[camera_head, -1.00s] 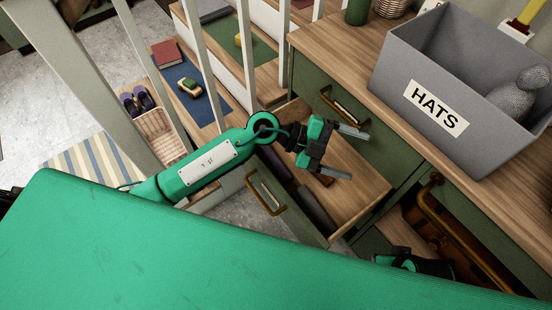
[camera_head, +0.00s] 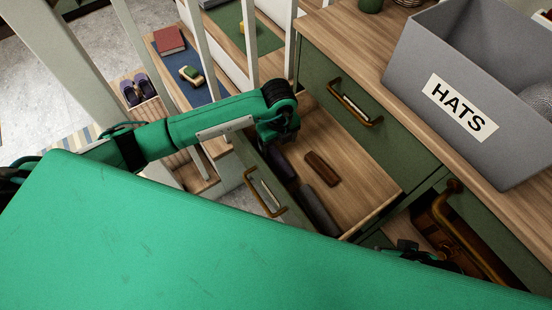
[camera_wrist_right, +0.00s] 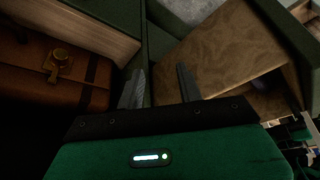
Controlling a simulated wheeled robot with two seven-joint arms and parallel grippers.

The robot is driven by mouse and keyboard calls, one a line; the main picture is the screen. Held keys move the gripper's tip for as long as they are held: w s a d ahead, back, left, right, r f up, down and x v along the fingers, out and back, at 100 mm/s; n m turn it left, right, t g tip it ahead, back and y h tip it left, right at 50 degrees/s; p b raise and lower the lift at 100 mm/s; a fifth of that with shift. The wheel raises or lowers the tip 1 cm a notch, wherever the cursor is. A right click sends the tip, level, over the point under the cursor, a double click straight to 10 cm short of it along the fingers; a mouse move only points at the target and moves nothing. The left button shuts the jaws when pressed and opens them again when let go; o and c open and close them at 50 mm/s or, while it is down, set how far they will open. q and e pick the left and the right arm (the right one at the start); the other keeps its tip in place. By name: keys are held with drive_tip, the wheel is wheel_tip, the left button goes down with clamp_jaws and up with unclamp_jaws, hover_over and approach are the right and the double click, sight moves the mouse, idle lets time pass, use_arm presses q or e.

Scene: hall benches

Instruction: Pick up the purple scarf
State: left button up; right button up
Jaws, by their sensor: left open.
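In the drawer lie a long grey roll (camera_head: 318,209) and a brown block-like item (camera_head: 322,168). A grey HATS bin (camera_head: 410,75) stands on the wooden top. White posts (camera_head: 240,45) rise beside my left arm. A brown case (camera_wrist_right: 45,85) sits in a lower compartment.

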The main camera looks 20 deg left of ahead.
sight(276, 155)
use_arm(q)
wheel_tip(276, 155, down, 3)
drive_tip(key=shift+r, duration=0.1)
drive_tip(key=f, duration=0.3)
drive_tip(key=f+b, duration=0.1)
drive_tip(key=shift+s+a+f, duration=0.15)
drive_tip(key=shift+s+a, duration=0.1)
drive_tip(key=shift+a, duration=0.05)
drive_tip(key=shift+f, duration=0.4)
use_arm(e)
drive_tip(key=shift+w+a+f+t+y, duration=0.25)
drive_tip(key=shift+w+a+t, duration=0.15)
drive_tip(key=shift+w+a, duration=0.2)
drive_tip(key=shift+w+a+f+t+y, duration=0.25)
drive_tip(key=shift+w+a+t, duration=0.2)
drive_tip(key=shift+a, duration=0.2)
use_arm(q)
drive_tip(key=c, duration=1)
drive_tip(key=shift+c, duration=0.5)
drive_tip(key=shift+r, duration=0.15)
